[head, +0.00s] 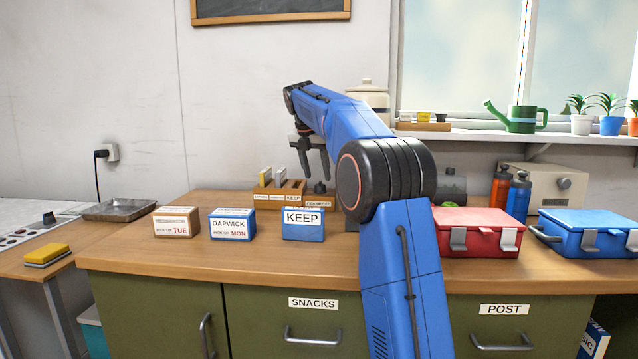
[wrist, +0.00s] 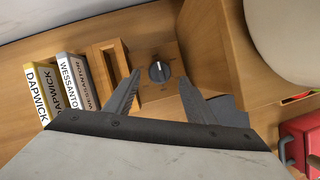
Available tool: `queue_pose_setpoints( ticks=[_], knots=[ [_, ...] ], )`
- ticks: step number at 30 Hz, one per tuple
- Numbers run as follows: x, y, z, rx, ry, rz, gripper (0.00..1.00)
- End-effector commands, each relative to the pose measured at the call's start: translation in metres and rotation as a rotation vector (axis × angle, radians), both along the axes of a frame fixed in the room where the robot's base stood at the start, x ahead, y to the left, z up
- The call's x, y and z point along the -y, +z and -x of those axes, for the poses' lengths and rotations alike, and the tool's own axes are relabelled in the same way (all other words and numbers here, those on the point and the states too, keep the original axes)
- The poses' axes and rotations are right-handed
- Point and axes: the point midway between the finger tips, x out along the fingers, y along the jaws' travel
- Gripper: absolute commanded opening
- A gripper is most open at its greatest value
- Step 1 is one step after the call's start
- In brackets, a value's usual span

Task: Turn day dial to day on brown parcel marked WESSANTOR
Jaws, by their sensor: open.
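The brown parcel (head: 176,222) stands at the left on the counter. Its name line is too small to read surely; below it the label shows "TUE" in red. The day dial (head: 319,188) is a dark knob at the back of the counter, above a small label. In the wrist view the dial knob (wrist: 159,72) sits on a wooden plate, its white mark pointing roughly up the picture. The day marks around it are too small to read. My gripper (head: 316,176) is open and empty above the dial; in the wrist view its fingers lie either side of the knob.
A blue parcel (head: 232,225) reads DAPWICK, MON. A blue KEEP box (head: 303,223) stands in front of the dial. A wooden rack (head: 278,196) holds cards beside the dial; wrist-view cards (wrist: 72,80) read DAPWICK and WESSANTO. Red (head: 478,232) and blue (head: 588,233) boxes stand right.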

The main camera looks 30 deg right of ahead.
Motion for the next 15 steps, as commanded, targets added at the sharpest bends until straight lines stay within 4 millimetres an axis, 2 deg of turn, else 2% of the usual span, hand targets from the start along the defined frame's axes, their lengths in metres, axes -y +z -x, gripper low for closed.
queue_pose_setpoints(
  ticks=[6, 15],
  knots=[
    [0.010, -0.028, -0.006, -0.001, 0.000, 0.000, 0.50],
    [0.014, -0.040, -0.009, 0.000, 0.000, 0.000, 0.50]
  ],
)
